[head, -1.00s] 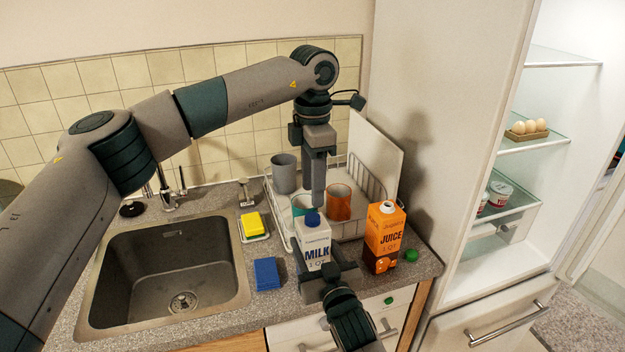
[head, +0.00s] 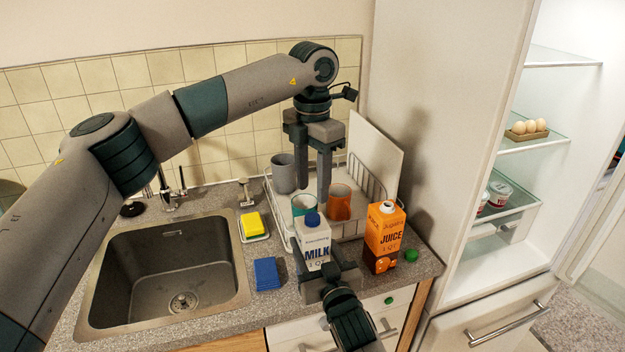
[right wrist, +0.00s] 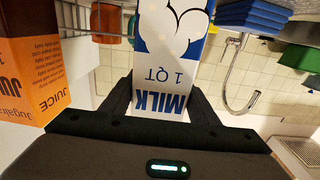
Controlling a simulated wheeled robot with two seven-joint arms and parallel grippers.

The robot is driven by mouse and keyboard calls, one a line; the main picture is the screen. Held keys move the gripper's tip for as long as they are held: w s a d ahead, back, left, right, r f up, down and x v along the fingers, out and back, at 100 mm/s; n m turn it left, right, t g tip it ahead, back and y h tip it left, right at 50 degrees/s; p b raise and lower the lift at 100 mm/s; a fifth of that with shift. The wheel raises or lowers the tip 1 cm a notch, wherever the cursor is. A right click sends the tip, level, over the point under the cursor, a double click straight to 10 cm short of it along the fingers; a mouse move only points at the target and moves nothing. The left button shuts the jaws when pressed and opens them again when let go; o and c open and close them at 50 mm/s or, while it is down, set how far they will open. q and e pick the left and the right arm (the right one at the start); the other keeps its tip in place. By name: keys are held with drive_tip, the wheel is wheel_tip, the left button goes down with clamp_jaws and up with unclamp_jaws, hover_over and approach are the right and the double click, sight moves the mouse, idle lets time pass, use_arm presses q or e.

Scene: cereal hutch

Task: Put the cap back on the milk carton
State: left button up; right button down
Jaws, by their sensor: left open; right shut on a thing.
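The white and blue milk carton (head: 313,243) stands upright on the counter near its front edge. It also shows upside down in the right wrist view (right wrist: 172,60). My right gripper (head: 322,276) is shut on the carton low down, with one finger on either side in the right wrist view (right wrist: 160,98).
An orange juice carton (head: 383,236) stands right of the milk, with a green cap (head: 411,255) beside it. A dish rack (head: 350,229) with cups is behind. A blue sponge (head: 267,273), a yellow sponge (head: 251,223) and the sink (head: 165,265) are left. The fridge (head: 470,160) stands right.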

sight(312, 216)
use_arm(q)
drive_tip(key=shift+f, duration=3.8)
clamp_jaws()
drive_tip(key=shift+o, duration=0.7)
unclamp_jaws()
wheel_tip(312, 216, up, 12)
